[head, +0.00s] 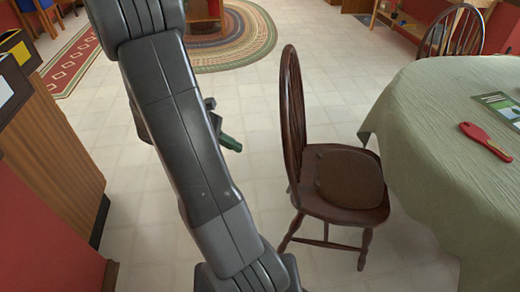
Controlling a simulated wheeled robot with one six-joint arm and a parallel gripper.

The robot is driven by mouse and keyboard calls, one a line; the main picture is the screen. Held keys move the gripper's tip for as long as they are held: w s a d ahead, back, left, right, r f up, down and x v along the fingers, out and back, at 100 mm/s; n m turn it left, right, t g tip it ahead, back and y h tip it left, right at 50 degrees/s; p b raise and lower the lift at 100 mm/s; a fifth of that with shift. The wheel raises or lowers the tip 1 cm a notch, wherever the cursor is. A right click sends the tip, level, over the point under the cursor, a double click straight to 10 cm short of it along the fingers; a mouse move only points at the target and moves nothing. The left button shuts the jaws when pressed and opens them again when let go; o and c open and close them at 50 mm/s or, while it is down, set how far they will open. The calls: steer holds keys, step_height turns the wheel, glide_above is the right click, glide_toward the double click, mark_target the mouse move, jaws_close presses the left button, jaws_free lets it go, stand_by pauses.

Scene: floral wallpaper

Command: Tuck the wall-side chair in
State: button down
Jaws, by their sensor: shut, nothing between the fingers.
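A dark brown wooden chair (345,205) with a spindle back and a brown seat pad stands upright at the left side of the table (430,120). Its back is to the left and its seat faces the table, beside the hanging green cloth. A second spindle-back chair (455,30) stands at the table's far side, partly hidden by it. I cannot tell which one is the wall-side chair. My gripper (231,143) is left of the near chair's back, apart from it in the picture. It is shut and empty, with its green tip showing and the rest mostly hidden behind my arm.
A red spatula-like tool (485,140) and a green booklet (500,107) lie on the table. A wood-sided cabinet (50,140) stands at left. Tiled floor is clear between it and the near chair. A braided rug (235,40) lies farther back.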

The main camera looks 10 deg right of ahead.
steer(key=s+d+f+b, duration=0.1)
steer(key=d+f, duration=0.4)
steer(key=d, duration=0.6)
steer(key=shift+s+d+f+b, duration=0.15)
steer(key=shift+s+d+b, duration=0.15)
steer(key=shift+b, duration=0.5)
steer(key=shift+d, duration=0.1)
